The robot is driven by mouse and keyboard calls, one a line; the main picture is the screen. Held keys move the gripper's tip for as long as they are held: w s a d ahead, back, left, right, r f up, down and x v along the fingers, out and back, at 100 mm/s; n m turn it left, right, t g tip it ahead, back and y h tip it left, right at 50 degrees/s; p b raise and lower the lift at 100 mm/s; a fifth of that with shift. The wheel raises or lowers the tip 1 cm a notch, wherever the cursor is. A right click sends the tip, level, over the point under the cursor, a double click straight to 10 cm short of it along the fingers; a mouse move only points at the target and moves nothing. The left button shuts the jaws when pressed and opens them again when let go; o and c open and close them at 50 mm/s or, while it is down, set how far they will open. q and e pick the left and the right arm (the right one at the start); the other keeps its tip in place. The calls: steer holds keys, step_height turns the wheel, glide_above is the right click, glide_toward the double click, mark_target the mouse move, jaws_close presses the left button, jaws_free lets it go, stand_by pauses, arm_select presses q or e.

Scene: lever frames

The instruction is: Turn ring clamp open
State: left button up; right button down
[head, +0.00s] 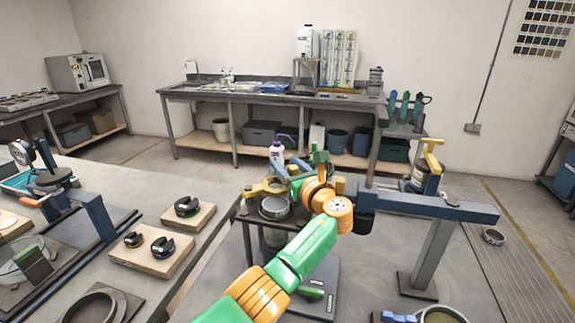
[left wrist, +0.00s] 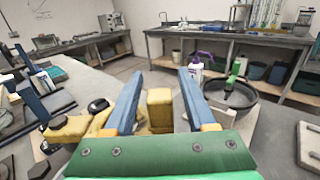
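The ring clamp (head: 262,188) shows in the head view as yellow parts around a round metal ring (head: 275,207) on a dark stand, partly hidden by my left arm. In the left wrist view, a yellow block (left wrist: 159,107) stands between the blue fingers of my left gripper (left wrist: 161,78). The fingers are apart, and I cannot tell whether either touches the block. A larger yellow piece (left wrist: 72,130) lies left of the fingers. My right gripper is not in view.
A blue beam on a post (head: 432,250) stands right of my arm, with another yellow-topped fixture (head: 430,165) behind it. Wooden blocks (head: 150,262) with black clips lie on the left table. A purple-topped bottle (head: 277,152) stands behind the clamp.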

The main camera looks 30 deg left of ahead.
arm_select(q)
steer(key=shift+r, duration=0.3)
steer(key=s+d+r+b, duration=0.2)
steer(key=s+d+r, duration=0.1)
steer(key=s+r, duration=0.3)
steer(key=s+d+r+b, duration=0.2)
steer(key=s+r, duration=0.4)
steer(key=shift+s+d+r, duration=0.2)
steer(key=shift+s+d, duration=0.15)
steer(key=shift+d, duration=0.05)
